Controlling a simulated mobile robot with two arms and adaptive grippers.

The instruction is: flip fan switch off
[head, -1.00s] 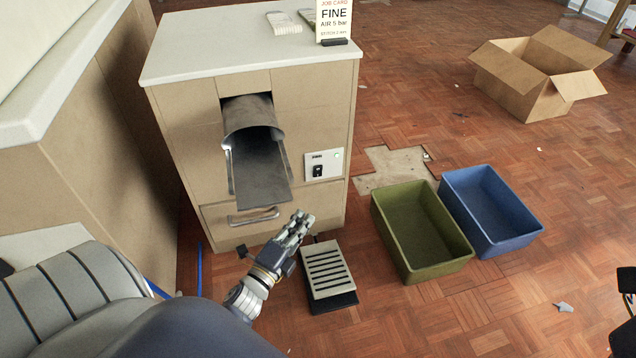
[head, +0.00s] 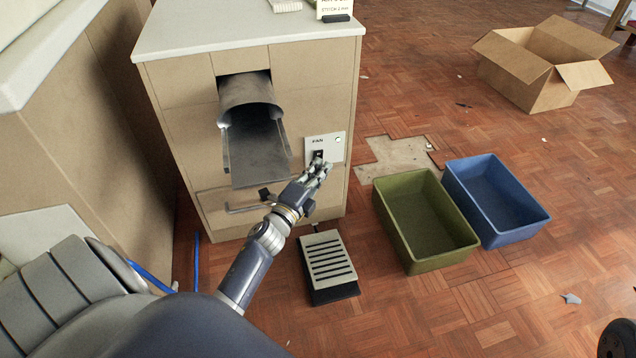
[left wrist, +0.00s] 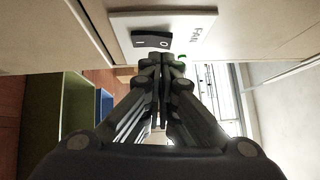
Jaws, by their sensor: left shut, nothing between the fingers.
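The fan panel (head: 329,143) is a pale plate marked FAN on the front of the beige cabinet, with a small lamp at its upper right. Its black rocker switch (head: 318,154) is partly hidden by my left fingertips in the head view. In the left wrist view the rocker (left wrist: 151,40) shows with its I and O marks, just beyond the fingertips. My left gripper (head: 323,167) is shut and empty, its tips close to the rocker's lower part. I cannot tell whether they touch it.
A metal chute (head: 257,150) sticks out left of the panel, above a drawer handle (head: 245,207). A foot pedal (head: 328,262) lies on the floor below. A green bin (head: 450,258) and a blue bin (head: 520,236) stand right of the cabinet; a cardboard box (head: 530,88) stands farther back.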

